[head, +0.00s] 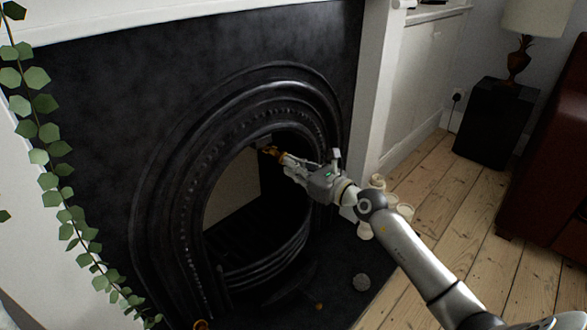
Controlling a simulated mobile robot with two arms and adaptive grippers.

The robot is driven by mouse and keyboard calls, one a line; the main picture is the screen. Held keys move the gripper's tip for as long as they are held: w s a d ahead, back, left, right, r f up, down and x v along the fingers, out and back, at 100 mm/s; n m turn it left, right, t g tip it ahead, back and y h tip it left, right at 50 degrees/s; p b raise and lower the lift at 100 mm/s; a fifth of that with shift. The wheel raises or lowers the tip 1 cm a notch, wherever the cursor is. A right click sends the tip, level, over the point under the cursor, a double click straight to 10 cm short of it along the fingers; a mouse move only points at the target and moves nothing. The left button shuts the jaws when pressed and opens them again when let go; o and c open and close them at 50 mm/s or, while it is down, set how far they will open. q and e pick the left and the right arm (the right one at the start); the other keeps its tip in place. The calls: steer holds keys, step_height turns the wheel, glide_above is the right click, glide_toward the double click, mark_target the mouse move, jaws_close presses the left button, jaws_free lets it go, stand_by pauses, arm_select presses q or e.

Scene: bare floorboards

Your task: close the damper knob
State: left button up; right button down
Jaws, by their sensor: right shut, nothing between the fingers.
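The damper knob (269,151) is a small brass-coloured piece at the upper part of the arched opening of a black cast-iron fireplace (165,196). My right gripper (282,157) reaches in from the lower right, with its fingertips at the knob. The fingers are shut with nothing held between them. They look very close to the knob or against it; I cannot tell whether they touch. The fingers cover part of the knob, and its exact setting is too small to read. My left gripper is not in view.
Candles (404,211) stand on the right side of the hearth, near my right arm. A leafy vine (50,132) hangs at left. A black box (495,123) with a lamp stands at the back right. Floorboards at right are clear.

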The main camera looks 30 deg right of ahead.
mark_target(281, 158)
steer(key=shift+w, duration=0.1)
steer(key=p+x, duration=0.1)
steer(key=x, duration=0.3)
steer(key=shift+r, duration=0.2)
steer(key=shift+w+a, duration=0.1)
steer(key=shift+w, duration=0.2)
steer(key=shift+r, duration=0.2)
